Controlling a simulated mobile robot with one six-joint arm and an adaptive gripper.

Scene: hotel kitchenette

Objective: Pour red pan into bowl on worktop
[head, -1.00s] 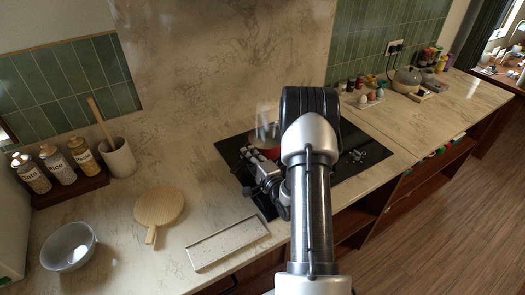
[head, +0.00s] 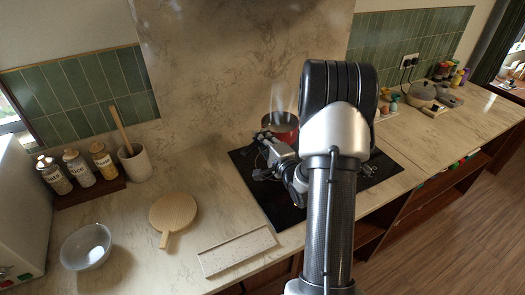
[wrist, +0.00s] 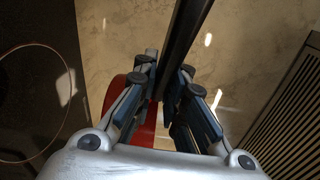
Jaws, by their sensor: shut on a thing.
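The red pan (head: 288,134) is upright over the black hob, its dark inside showing and steam rising from it. My gripper (head: 266,150) is at its left front side, partly behind my arm. In the wrist view my gripper (wrist: 163,78) is shut on the pan's dark handle (wrist: 186,38), which runs between the fingers. Part of the pan's red wall (wrist: 145,128) shows behind the fingers. The pale grey bowl (head: 86,248) stands on the worktop at the lower left, well away from the pan; its inside looks empty.
A wooden board (head: 173,212) and a speckled tray (head: 237,251) lie between bowl and hob (head: 284,215). A utensil crock (head: 135,163) and labelled jars (head: 78,168) stand behind at the left. A grey pot (head: 422,91) and small items stand at the far right.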

